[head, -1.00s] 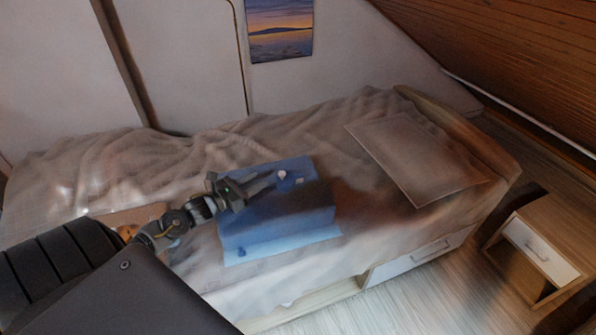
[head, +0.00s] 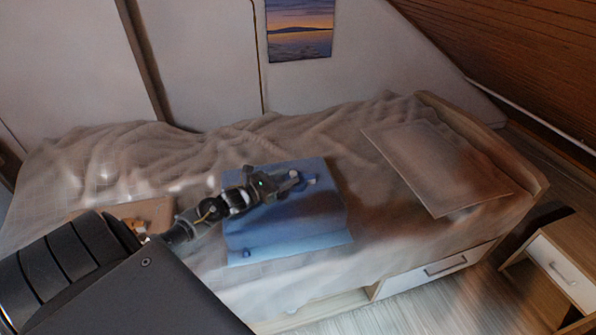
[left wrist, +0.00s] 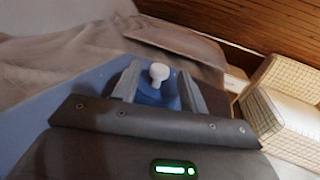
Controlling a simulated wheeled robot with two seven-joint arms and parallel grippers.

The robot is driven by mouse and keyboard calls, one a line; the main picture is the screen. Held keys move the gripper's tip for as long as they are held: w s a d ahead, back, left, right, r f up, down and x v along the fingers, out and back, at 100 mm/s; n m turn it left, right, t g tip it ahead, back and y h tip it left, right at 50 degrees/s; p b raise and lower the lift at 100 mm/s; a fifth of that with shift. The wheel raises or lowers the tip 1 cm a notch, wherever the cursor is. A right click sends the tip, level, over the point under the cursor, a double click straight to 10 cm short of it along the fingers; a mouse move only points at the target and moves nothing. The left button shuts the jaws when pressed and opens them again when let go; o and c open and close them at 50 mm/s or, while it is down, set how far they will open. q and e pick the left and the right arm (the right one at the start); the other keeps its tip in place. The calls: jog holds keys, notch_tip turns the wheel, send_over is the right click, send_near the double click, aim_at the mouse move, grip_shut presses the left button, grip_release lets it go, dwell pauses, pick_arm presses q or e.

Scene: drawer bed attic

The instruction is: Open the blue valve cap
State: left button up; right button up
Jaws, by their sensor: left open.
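A blue mat with a raised blue block (head: 285,222) lies on the bed. At its far right edge stands a small white-topped knob (head: 294,174) with blue beside it. In the left wrist view the white knob (left wrist: 159,73) rises between my fingers, with a blue piece (left wrist: 150,94) under it. A second small blue knob (head: 246,252) lies near the mat's front left corner. Which piece is the blue valve cap I cannot tell for sure. My left gripper (head: 289,183) is open, its fingers on both sides of the white knob; contact is not clear. My right gripper is out of view.
A flat pillow (head: 435,165) lies on the bed to the right. A brown board (head: 158,212) with small items is partly behind my left arm. A drawer (head: 430,274) is under the bed, and a nightstand (head: 552,262) stands at the right.

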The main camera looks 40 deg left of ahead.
pick_arm(q)
jog(key=x, duration=0.5)
grip_shut()
dwell(0.3)
